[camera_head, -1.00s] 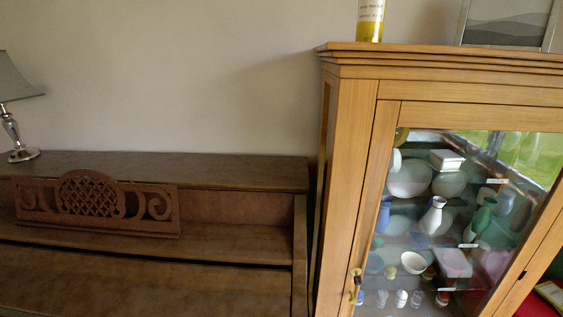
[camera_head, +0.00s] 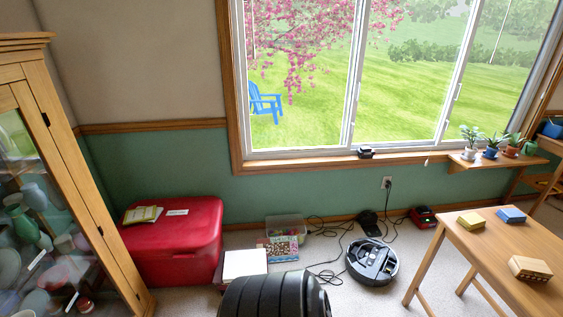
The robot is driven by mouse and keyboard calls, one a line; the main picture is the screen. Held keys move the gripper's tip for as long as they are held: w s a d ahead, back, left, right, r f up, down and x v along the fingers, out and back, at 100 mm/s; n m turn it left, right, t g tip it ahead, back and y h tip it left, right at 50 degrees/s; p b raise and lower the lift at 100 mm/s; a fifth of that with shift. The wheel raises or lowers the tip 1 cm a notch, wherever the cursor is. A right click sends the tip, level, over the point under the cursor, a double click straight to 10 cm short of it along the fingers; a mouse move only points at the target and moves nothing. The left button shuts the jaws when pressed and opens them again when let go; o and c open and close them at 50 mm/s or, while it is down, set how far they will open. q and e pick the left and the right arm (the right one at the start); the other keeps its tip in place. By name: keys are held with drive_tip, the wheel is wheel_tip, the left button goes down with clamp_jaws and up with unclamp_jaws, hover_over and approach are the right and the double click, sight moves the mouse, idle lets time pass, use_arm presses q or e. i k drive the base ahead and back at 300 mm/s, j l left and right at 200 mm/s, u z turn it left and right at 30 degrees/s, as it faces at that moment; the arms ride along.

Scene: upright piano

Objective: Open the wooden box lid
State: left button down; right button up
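A small light-wood box (camera_head: 530,268) sits on the wooden table at the right of the head view. It looks closed. Two other small boxes share the table: a yellow one (camera_head: 471,221) and a blue-topped one (camera_head: 511,215). Neither of my grippers is in view.
The wooden table (camera_head: 482,258) stands at the right. A robot vacuum (camera_head: 372,262) and cables lie on the carpet left of it. A red chest (camera_head: 172,238), a clear bin (camera_head: 285,226) and a glass-fronted cabinet (camera_head: 88,185) stand further left. Bare carpet shows near the vacuum.

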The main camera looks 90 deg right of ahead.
sight(540, 269)
drive_tip(key=z, duration=4.8)
